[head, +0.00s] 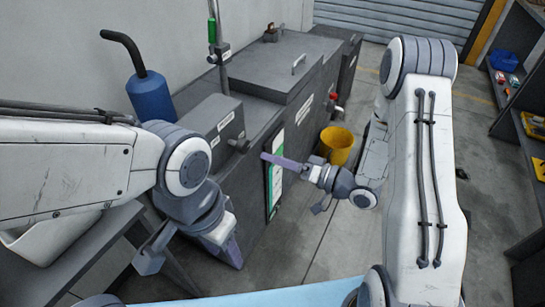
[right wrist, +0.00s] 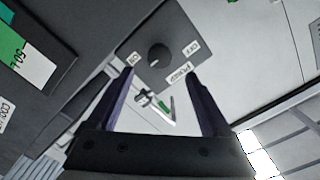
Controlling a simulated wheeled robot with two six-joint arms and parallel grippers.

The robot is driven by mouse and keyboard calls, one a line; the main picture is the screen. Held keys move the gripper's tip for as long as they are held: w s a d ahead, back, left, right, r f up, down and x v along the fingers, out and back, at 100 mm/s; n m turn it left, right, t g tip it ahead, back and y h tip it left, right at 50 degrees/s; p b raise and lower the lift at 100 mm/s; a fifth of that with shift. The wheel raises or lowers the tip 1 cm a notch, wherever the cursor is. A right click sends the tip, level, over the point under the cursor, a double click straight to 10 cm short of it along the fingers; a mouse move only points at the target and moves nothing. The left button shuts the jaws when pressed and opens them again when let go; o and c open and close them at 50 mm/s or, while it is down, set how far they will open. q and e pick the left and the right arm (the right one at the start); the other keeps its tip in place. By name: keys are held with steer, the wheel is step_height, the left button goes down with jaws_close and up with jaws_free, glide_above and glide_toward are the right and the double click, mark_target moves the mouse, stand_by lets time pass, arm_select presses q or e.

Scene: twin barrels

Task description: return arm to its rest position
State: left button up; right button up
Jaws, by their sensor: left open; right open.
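My left gripper (head: 193,258) hangs low at the left in the head view, with its jaws apart and nothing seen between them. My right gripper (head: 290,182) reaches left from my right arm, close in front of the grey machine (head: 290,75). In the right wrist view my right gripper (right wrist: 160,78) has its two purple fingers spread with nothing held. Beyond the fingertips is a black knob (right wrist: 158,53) on a grey panel with OFF, ON and POWER labels. I cannot tell the gap between fingertips and knob, but the knob's face shows clear of the fingers.
A yellow bucket (head: 337,146) stands on the floor behind my right gripper. A blue container with a dark hose (head: 151,97) is at the upper left. A shelf (head: 512,95) with small items stands at the right.

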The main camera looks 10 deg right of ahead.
stand_by(0.3)
steer(key=s+a+r+n+g+h, duration=0.1)
steer(key=s+r+n+g+h, duration=0.2)
steer(key=s, duration=0.5)
steer(key=s+a+r+n+g+h, duration=0.1)
steer(key=s+g+h, duration=0.4)
steer(key=s, duration=0.4)
steer(key=s+a+r+n+g+h, duration=0.25)
steer(key=s+h, duration=0.25)
steer(key=s, duration=0.3)
step_height(320, 180, up, 15)
steer(key=d+p, duration=0.1)
steer(key=p, duration=1.4)
steer(key=shift+s+r+m, duration=0.15)
steer(key=shift+s+m, duration=0.05)
steer(key=shift+m, duration=0.25)
